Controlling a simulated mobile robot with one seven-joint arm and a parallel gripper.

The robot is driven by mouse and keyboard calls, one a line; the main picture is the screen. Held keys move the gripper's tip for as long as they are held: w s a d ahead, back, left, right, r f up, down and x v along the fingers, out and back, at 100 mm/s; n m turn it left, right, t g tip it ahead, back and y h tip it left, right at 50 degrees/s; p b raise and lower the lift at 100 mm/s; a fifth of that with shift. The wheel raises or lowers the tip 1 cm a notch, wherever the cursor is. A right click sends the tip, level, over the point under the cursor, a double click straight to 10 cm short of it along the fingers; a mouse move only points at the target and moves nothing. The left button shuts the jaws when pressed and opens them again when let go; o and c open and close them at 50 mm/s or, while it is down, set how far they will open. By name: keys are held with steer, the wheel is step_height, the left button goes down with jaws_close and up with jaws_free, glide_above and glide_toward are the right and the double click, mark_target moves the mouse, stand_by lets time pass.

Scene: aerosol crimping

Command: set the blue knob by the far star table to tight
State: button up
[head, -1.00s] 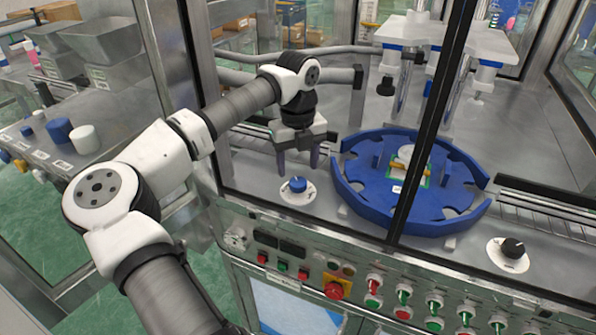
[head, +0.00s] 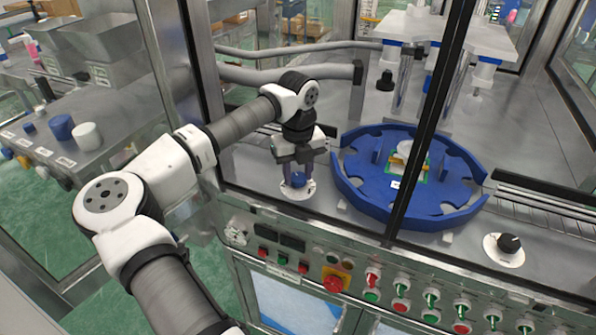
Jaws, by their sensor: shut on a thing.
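The blue knob (head: 297,178) sits on a round white dial plate (head: 298,193) on the steel deck, just left of the blue star table (head: 365,200). My gripper (head: 297,176) points down over the knob, with its fingers shut on the knob's sides. The fingers hide part of the knob, and the dial markings are too small to read, so its setting cannot be told.
The star table stands close on the right, with a dark frame post (head: 428,130) in front of it. A black knob (head: 509,243) sits on a white plate at the right. A button panel (head: 333,284) runs along the front. A grey pipe (head: 290,73) passes behind my arm.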

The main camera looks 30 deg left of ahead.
steer(key=shift+m+b, duration=0.3)
steer(key=shift+b, duration=0.1)
steer(key=m+b, duration=0.2)
steer(key=shift+f+m, duration=0.15)
steer(key=shift+m, duration=0.15)
steer(key=m+b, duration=0.3)
steer(key=m, duration=0.2)
steer(key=m+b, duration=0.1)
steer(key=m, duration=0.6)
steer(key=m+b, duration=0.1)
steer(key=m, duration=0.1)
steer(key=shift+r+m, duration=0.2)
steer(key=shift+m, duration=0.1)
steer(key=o, duration=1)
steer(key=shift+r, duration=0.1)
